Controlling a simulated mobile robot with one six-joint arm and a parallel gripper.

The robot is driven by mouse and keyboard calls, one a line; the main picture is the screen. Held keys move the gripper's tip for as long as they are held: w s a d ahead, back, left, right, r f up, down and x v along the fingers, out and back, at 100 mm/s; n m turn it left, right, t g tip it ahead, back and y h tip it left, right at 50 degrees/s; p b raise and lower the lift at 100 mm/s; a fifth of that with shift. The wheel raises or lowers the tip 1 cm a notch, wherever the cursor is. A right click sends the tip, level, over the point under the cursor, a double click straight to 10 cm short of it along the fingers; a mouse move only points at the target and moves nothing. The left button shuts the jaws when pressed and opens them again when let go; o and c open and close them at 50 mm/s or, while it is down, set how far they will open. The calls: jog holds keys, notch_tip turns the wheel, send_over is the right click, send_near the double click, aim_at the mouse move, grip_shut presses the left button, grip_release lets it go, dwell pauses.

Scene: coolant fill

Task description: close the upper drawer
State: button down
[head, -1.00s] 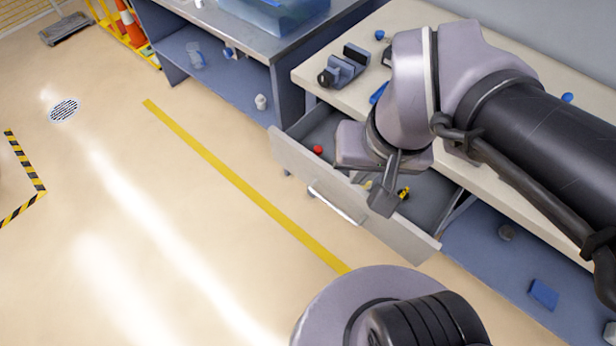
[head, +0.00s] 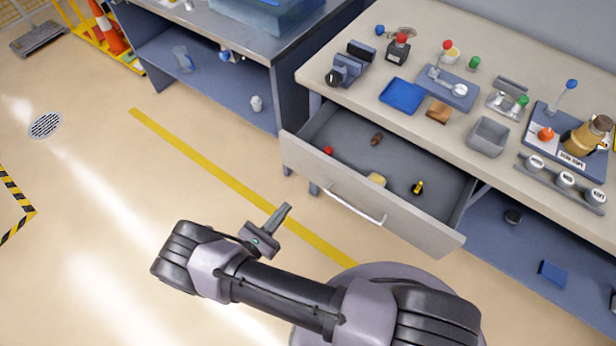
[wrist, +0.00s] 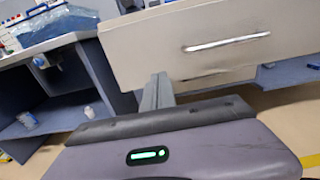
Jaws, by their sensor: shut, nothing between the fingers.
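The upper drawer (head: 395,228) stands pulled out from under the beige workbench in the head view. Its front panel has a silver bar handle (head: 355,207). Inside it lie a red ball, a brown item, a yellow block and a yellow-and-black item.
The bench top (head: 345,90) carries a vise, a blue tray (head: 402,95), a grey bin (head: 488,137), levers and buttons. A metal-topped table (head: 200,30) stands to the left. The floor in front, with a yellow line (head: 200,165), is clear.

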aim_at(315, 173)
jog(key=b+x, duration=0.2)
jog(key=x, duration=1)
jog(key=shift+w+d, duration=0.25)
jog(key=shift+d, duration=0.05)
